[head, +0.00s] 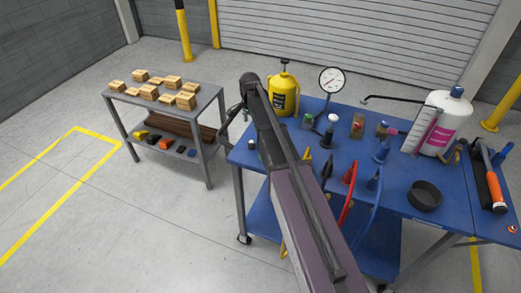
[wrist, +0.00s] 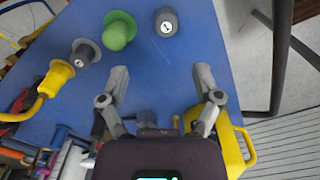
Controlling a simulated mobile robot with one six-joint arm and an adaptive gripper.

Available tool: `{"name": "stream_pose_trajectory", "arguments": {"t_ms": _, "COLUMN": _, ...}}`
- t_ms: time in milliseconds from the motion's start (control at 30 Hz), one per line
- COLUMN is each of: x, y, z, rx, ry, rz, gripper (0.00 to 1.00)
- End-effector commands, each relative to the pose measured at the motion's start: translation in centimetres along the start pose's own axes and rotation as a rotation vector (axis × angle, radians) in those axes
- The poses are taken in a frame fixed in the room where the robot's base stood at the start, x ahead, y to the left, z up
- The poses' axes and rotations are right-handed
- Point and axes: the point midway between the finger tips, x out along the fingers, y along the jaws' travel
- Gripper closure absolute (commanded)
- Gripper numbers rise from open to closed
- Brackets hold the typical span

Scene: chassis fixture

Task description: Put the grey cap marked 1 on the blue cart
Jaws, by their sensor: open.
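The grey cap marked 1 (wrist: 166,22) stands on the blue cart's top (wrist: 160,58), near the edge at the right of the wrist view. In the head view a small grey piece (head: 252,145) at the cart's left corner looks like this cap. My gripper (wrist: 160,78) is open and empty above the cart; the cap lies beyond the fingertips, apart from them. My gripper also shows in the head view (head: 236,112), at the cart's left end. A green flanged piece (wrist: 117,30) and a dark grey flanged piece (wrist: 84,53) with an unclear mark stand left of the cap.
A yellow container (head: 284,93) and a round gauge (head: 332,80) stand at the cart's back. A yellow hose end (wrist: 57,76) lies left of the grey flanged piece. A grey side table (head: 205,98) holds several wooden blocks. My arm hides part of the cart.

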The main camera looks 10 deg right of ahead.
Motion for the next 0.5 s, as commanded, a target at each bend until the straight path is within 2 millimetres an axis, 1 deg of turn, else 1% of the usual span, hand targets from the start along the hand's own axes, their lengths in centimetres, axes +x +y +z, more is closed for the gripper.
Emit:
{"name": "stream_pose_trajectory", "arguments": {"t_ms": 33, "x": 0.0, "y": 1.1, "z": 0.6, "rx": -0.028, "ry": 0.000, "rz": 0.000, "gripper": 0.18}}
{"name": "stream_pose_trajectory", "arguments": {"t_ms": 167, "x": 0.0, "y": 4.1, "z": 2.1, "rx": -0.143, "ry": 0.000, "rz": 0.000, "gripper": 0.18}}
{"name": "stream_pose_trajectory", "arguments": {"t_ms": 267, "x": 0.0, "y": 7.2, "z": 3.7, "rx": -0.270, "ry": 0.000, "rz": 0.000, "gripper": 0.18}}
{"name": "stream_pose_trajectory", "arguments": {"t_ms": 500, "x": 0.0, "y": 15.7, "z": 8.1, "rx": -0.638, "ry": 0.001, "rz": 0.000, "gripper": 0.18}}
